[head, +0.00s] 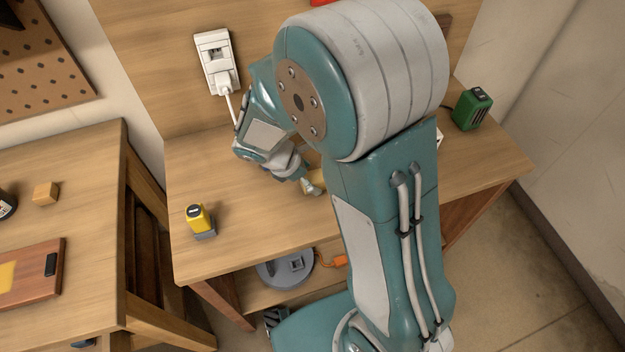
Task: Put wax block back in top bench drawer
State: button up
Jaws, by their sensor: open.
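A small tan-yellow block (45,193), which may be the wax block, sits on the left bench (95,165). My gripper (313,186) is low over the middle bench, its fingers partly hidden behind my arm. A pale yellow piece (320,177) shows right beside the fingers; I cannot tell what it is or whether they touch it. The gripper is open. A dark bit of hardware shows on the left bench's front at the bottom edge; I cannot tell whether a drawer is there or open.
On the middle bench (265,235) stand a yellow tape measure (199,221) and a green device (471,108). A white wall outlet (216,62) has a plug in it. A grey round object (285,271) lies on the lower shelf. A reddish-brown board (30,273) lies on the left bench.

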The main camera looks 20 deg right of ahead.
jog(key=shift+d+f, duration=0.2)
jog(key=shift+f, duration=0.15)
grip_shut()
jog(key=shift+r, duration=0.1)
jog(key=shift+r, duration=0.3)
notch_tip(320, 180, up, 2)
jog(key=shift+r, duration=0.15)
jog(key=s+r, duration=1)
jog(key=s, duration=0.4)
jog(key=shift+d, duration=0.2)
